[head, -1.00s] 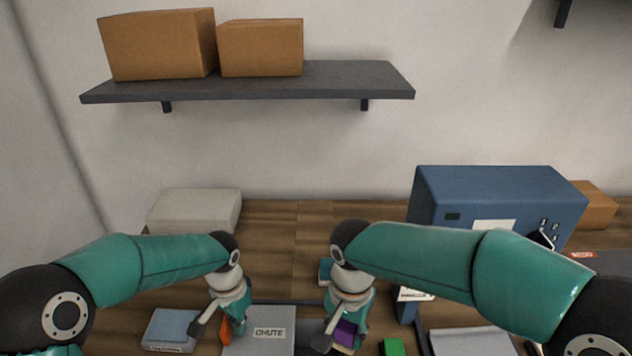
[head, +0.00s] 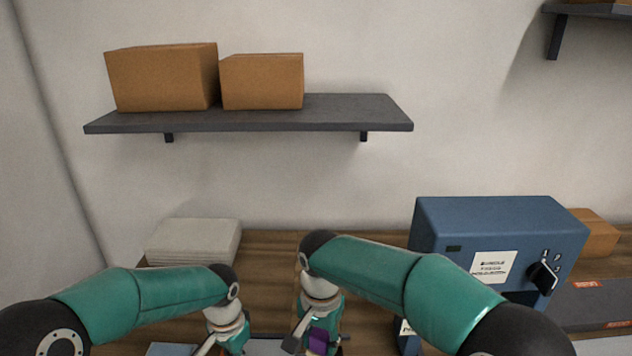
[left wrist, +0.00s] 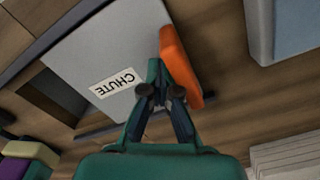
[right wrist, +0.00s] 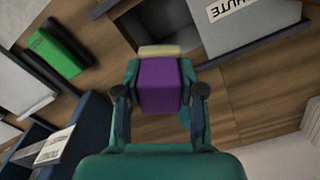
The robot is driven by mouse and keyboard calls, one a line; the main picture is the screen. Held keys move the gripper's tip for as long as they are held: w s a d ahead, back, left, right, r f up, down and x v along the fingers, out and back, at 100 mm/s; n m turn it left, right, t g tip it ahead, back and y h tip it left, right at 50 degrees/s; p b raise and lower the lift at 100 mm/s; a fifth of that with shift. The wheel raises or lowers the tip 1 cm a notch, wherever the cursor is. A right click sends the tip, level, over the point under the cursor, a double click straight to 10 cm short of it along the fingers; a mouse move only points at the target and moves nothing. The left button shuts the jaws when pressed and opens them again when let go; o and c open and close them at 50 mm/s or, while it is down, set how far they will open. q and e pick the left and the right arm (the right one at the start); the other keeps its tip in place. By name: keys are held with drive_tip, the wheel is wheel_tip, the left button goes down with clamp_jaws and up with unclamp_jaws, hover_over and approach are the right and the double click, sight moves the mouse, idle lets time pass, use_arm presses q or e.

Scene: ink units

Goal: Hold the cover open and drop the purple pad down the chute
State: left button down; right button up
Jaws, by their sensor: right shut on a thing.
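The purple pad (right wrist: 160,88), with a pale strip at its far end, is between the fingers of my right gripper (right wrist: 159,72), which is shut on it. The pad also shows in the head view (head: 318,341). The grey cover (left wrist: 135,45) labelled CHUTE has an orange handle (left wrist: 181,68). A dark chute opening (right wrist: 178,22) shows beside the cover; the pad is on its near side in the right wrist view. My left gripper (left wrist: 165,72) has its fingers close together at the handle; whether they grip it or only press beside it is unclear.
A blue machine (head: 500,235) with a black knob stands at the right. A green block (right wrist: 57,50) lies beyond the pad's left. A stack of pale sheets (head: 192,243) is at the back left. A shelf with boxes (head: 245,112) hangs above.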

drive_tip(key=shift+s+d+f, duration=0.1)
drive_tip(key=shift+s+f, duration=0.05)
drive_tip(key=shift+f, duration=0.6)
drive_tip(key=shift+s+d+f, duration=0.1)
drive_tip(key=shift+s+f, duration=0.1)
drive_tip(key=shift+f, duration=0.55)
drive_tip(key=shift+s+d+f, duration=0.1)
drive_tip(key=shift+s+f, duration=0.05)
drive_tip(key=shift+f, duration=0.6)
drive_tip(key=o, duration=1.8)
drive_tip(key=shift+r, duration=3.55)
